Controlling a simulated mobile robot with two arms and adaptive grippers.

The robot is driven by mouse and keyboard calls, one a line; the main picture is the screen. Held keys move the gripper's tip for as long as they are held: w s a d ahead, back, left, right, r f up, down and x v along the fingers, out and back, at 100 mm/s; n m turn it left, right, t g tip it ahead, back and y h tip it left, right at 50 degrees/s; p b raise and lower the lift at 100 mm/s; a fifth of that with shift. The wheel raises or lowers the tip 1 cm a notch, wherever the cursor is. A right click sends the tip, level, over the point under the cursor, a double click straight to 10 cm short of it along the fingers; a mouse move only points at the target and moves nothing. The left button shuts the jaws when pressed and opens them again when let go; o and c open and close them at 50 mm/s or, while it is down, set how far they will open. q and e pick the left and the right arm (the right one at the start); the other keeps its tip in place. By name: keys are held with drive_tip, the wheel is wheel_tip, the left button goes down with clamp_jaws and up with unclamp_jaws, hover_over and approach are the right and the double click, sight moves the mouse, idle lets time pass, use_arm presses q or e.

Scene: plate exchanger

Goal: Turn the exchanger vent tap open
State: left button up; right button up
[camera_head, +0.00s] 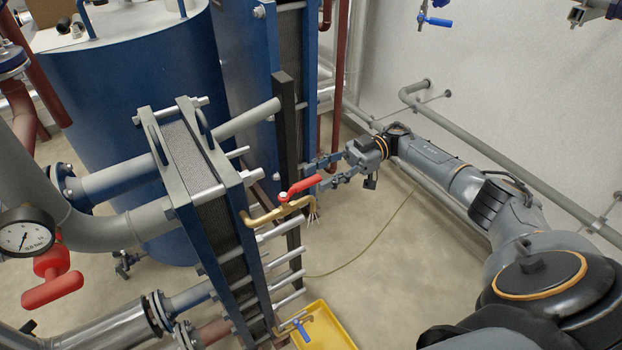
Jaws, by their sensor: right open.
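The exchanger vent tap has a red lever (303,187) on a bent brass pipe (268,216) at the right side of the blue plate exchanger (208,210). My right gripper (314,175) comes in from the right. Its two fingers are apart, close to the outer end of the red lever. The lever tip points toward the space between the fingers; I cannot tell whether they touch it. My left gripper is out of view.
A yellow tray (338,330) stands on the floor below a blue-handled tap (301,327). A pressure gauge (24,234) and a red valve handle (53,288) are at the left. Several metal rods stick out of the exchanger. A large blue tank (140,90) stands behind.

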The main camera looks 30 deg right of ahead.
drive_tip(key=shift+d, duration=1.95)
